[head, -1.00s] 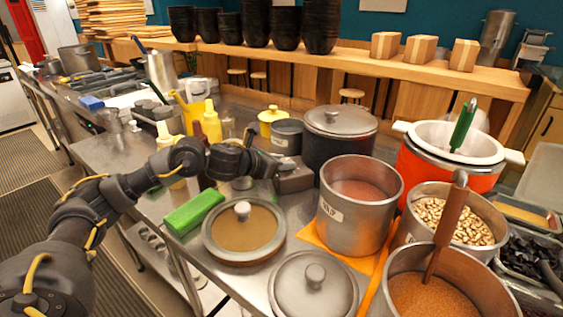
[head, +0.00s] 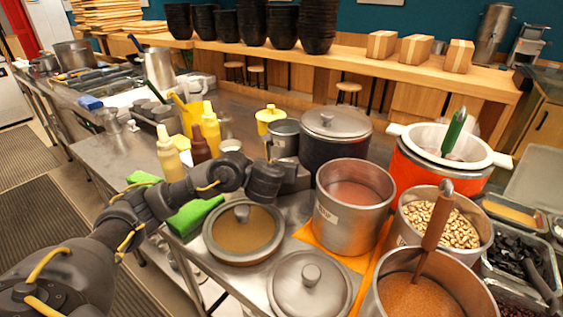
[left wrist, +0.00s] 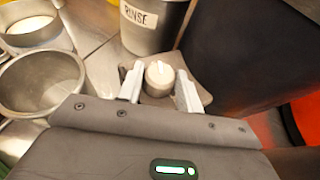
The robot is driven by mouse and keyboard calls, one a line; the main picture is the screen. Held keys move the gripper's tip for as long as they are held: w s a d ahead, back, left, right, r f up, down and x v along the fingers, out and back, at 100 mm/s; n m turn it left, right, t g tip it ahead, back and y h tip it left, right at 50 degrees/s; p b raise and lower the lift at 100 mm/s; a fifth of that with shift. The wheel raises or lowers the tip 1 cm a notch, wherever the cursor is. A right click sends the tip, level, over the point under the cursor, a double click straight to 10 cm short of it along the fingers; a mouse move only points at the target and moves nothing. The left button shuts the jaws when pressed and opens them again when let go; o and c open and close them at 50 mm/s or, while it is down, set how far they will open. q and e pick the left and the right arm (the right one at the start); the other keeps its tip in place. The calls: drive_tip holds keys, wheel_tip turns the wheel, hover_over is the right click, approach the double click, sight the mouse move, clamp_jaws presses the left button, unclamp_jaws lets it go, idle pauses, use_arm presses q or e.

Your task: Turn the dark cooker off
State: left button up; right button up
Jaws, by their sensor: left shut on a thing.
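The dark cooker (head: 330,152) stands at the back of the steel counter, with a grey lid on it. In the left wrist view its dark wall (left wrist: 248,45) fills the upper right. A pale round knob (left wrist: 159,76) sits on a small grey control box beside that wall. My left gripper (left wrist: 160,84) has its two light fingers on either side of this knob and is shut on it. In the head view the gripper's dark wrist partly hides the control box (head: 296,178), and the fingers are hard to make out. My right gripper is in neither view.
A grey RINSE pot (left wrist: 152,28) stands close beyond the knob. A lidded pan (head: 243,254) and an open steel pot (head: 353,212) stand in front. Sauce bottles (head: 210,130) are to the left, an orange cooker (head: 440,172) to the right.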

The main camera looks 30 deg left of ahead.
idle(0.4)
use_arm(q)
drive_tip(key=o, duration=1)
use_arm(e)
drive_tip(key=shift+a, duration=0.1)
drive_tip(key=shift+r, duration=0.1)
use_arm(q)
drive_tip(key=shift+s+r+p, duration=0.15)
drive_tip(key=shift+s+p, duration=0.05)
drive_tip(key=shift+p, duration=0.1)
drive_tip(key=p+v, duration=0.3)
drive_tip(key=v, duration=0.1)
drive_tip(key=shift+d+r+p, duration=0.1)
drive_tip(key=shift+r+p, duration=0.2)
drive_tip(key=shift+p, duration=0.05)
drive_tip(key=shift+f+p+v, duration=0.1)
drive_tip(key=shift+p+v, duration=0.6)
drive_tip(key=shift+v, duration=0.8)
drive_tip(key=shift+f+p+v, duration=0.15)
drive_tip(key=shift+p+v, duration=0.55)
drive_tip(key=shift+v, duration=0.8)
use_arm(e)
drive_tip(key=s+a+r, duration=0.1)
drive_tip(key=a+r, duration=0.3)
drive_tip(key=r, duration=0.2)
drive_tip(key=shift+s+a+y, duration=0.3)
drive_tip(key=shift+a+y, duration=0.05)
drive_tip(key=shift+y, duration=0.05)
